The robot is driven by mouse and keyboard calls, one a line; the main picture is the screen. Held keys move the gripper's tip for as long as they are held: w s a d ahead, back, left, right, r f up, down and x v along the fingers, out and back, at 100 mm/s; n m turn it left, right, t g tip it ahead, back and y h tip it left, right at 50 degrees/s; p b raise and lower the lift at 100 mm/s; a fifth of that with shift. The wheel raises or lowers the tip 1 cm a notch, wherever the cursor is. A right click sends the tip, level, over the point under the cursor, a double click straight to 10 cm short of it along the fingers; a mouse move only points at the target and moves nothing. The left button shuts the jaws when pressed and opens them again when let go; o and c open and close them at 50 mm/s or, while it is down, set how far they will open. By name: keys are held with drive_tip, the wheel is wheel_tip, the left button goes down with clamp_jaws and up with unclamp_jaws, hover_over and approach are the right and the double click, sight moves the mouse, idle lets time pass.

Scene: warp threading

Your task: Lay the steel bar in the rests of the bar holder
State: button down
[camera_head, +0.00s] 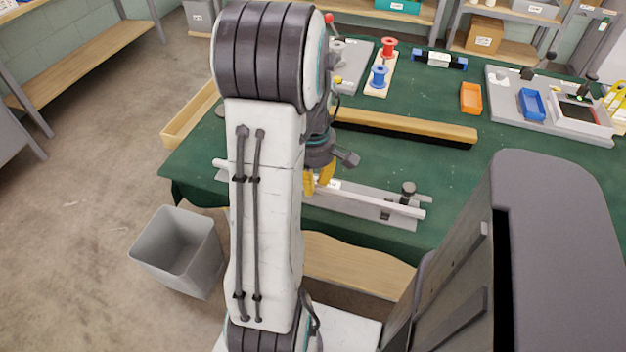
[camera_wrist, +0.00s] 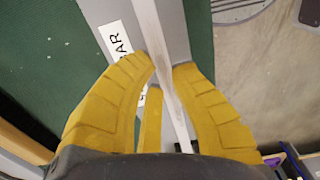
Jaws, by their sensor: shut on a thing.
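The steel bar (camera_head: 388,204) is a long, pale, thin rod running left to right near the front edge of the green table. My gripper (camera_head: 318,186) has yellow fingers closed around it, pointing down. In the wrist view the bar (camera_wrist: 148,28) passes between the fingers (camera_wrist: 167,75). The bar holder (camera_head: 378,216) is a long grey plate with a dark knob near its right end, under and beside the bar. It also shows in the wrist view (camera_wrist: 178,30), with a white label reading "AR". My arm hides part of the bar and holder. I cannot tell if the bar touches the rests.
A wooden beam (camera_head: 405,126) lies behind the holder. Red (camera_head: 388,48) and blue spools (camera_head: 379,76), an orange tray (camera_head: 471,98) and a grey board with a blue tray (camera_head: 532,104) stand farther back. A grey bin (camera_head: 180,250) stands on the floor at left.

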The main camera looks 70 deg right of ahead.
drive_tip(key=shift+f, duration=0.2)
drive_tip(key=c, duration=1.2)
unclamp_jaws()
wheel_tip(320, 180, up, 12)
drive_tip(key=shift+r, duration=0.1)
